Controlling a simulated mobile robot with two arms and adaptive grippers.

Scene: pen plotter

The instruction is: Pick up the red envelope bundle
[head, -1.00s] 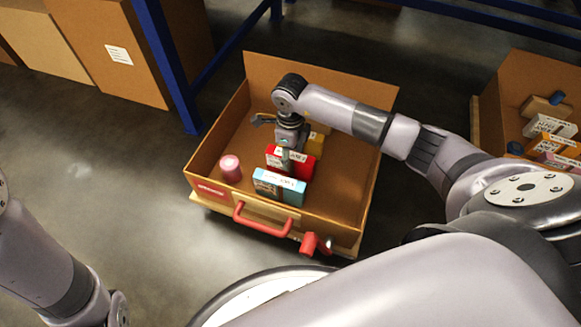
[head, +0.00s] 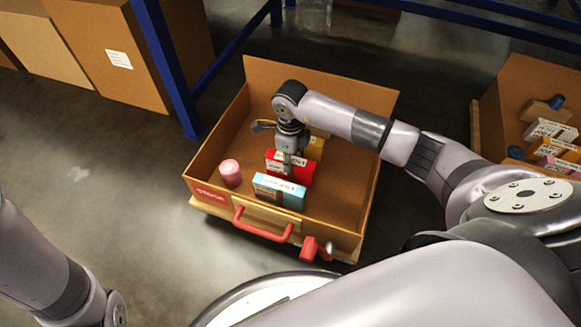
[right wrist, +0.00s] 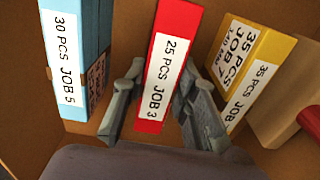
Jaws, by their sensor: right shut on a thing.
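The red envelope bundle (head: 301,172) stands in an open cardboard crate (head: 347,208) in the head view. In the right wrist view the red bundle (right wrist: 176,40) stands upright with a white label reading "25 PCS JOB 3". My right gripper (head: 288,168) reaches down into the crate over it. In the right wrist view the fingers of my right gripper (right wrist: 156,112) are on both sides of the bundle, shut on it. Whether the bundle is clear of the crate floor cannot be told. My left arm shows at the left edge of the head view, but its gripper is out of view.
A light blue bundle (head: 292,196) stands in front of the red one, and a yellow bundle (head: 317,148) behind it. The crate has a red handle (head: 262,228). Another crate (head: 490,105) with boxes stands right.

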